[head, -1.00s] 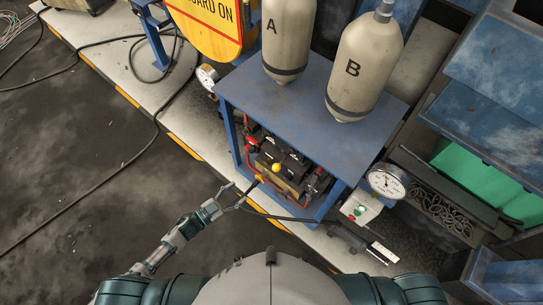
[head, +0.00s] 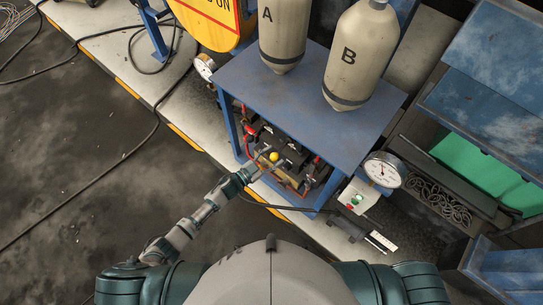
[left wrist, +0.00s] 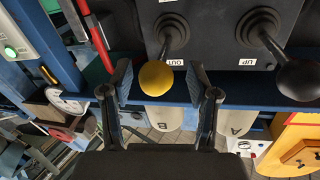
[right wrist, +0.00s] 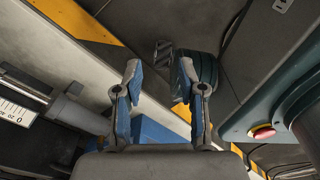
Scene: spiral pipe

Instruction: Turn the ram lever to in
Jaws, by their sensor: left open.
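The ram lever has a yellow ball knob (head: 274,156) and sits on a dark control block under the blue table. In the left wrist view, the knob (left wrist: 156,78) stands between the open fingers of my left gripper (left wrist: 160,84), with a visible gap to the right finger. An OUT label (left wrist: 176,62) is on the panel beside the lever's base. In the head view, my left gripper (head: 262,166) reaches in from the left, close to the knob. My right gripper (right wrist: 158,82) is open and empty in the right wrist view.
A black-knobbed lever (left wrist: 300,78) with an UP label (left wrist: 247,62) stands beside the ram lever. The blue table (head: 290,95) carries bottles A and B. A gauge (head: 384,170) and a green-button box (head: 357,197) are at the right.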

